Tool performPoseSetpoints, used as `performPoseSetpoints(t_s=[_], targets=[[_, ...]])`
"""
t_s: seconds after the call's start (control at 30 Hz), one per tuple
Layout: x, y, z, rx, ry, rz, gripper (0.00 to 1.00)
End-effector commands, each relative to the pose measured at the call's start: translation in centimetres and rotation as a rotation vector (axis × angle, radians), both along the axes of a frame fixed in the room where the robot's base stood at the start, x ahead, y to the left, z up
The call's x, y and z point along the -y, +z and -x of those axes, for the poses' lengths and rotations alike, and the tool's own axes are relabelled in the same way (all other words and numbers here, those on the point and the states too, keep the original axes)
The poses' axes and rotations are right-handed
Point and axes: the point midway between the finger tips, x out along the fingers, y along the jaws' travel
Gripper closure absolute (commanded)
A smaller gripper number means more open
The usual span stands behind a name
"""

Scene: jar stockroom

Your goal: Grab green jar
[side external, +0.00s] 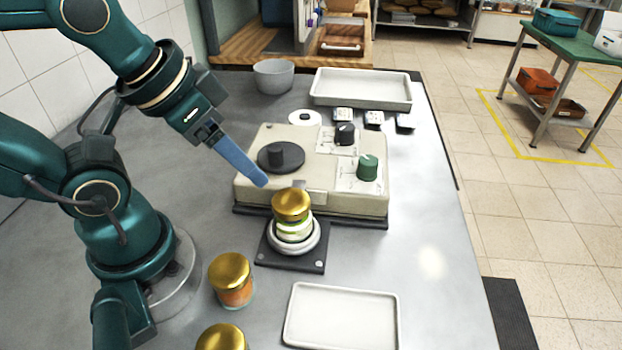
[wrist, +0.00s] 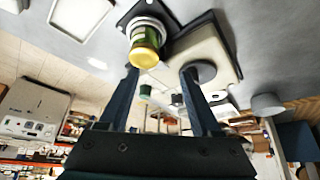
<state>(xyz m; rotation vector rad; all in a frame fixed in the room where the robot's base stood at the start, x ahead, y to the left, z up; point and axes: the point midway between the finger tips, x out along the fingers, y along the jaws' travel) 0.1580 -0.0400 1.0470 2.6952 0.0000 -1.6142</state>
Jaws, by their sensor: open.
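The green jar (side external: 293,226) has a gold lid and a pale green label or contents. It stands upright in a white ring on a dark square base at the front of the beige machine. It also shows in the wrist view (wrist: 148,46), upside down, just beyond the fingertips. My gripper (side external: 262,182) is open and empty, its blue fingers slanting down above and left of the jar's lid, apart from it. In the wrist view both fingers of my gripper (wrist: 160,72) are spread, with the jar left of the middle of the gap.
The beige machine (side external: 258,205) with a black dial and knobs stands behind the jar. An orange jar (side external: 232,284) and another gold-lidded jar (side external: 220,338) stand front left. A white tray (side external: 342,318) lies in front, another (side external: 362,88) behind. A grey bowl (side external: 273,76) sits at the back.

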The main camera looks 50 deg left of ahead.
Motion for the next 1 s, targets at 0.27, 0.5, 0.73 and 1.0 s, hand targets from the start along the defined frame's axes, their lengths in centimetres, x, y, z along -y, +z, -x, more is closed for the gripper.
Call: performPoseSetpoints(t_s=[0.27, 0.5, 0.73, 1.0], targets=[[0.0, 0.0, 0.0, 0.000, 0.000, 0.000, 0.35], [0.0, 0.0, 0.0, 0.000, 0.000, 0.000, 0.00], [-0.4, 0.6, -1.2, 0.065, 0.015, -0.011, 0.00], [-4.2, 6.1, -9.5, 0.502, -0.082, -0.306, 0.00]])
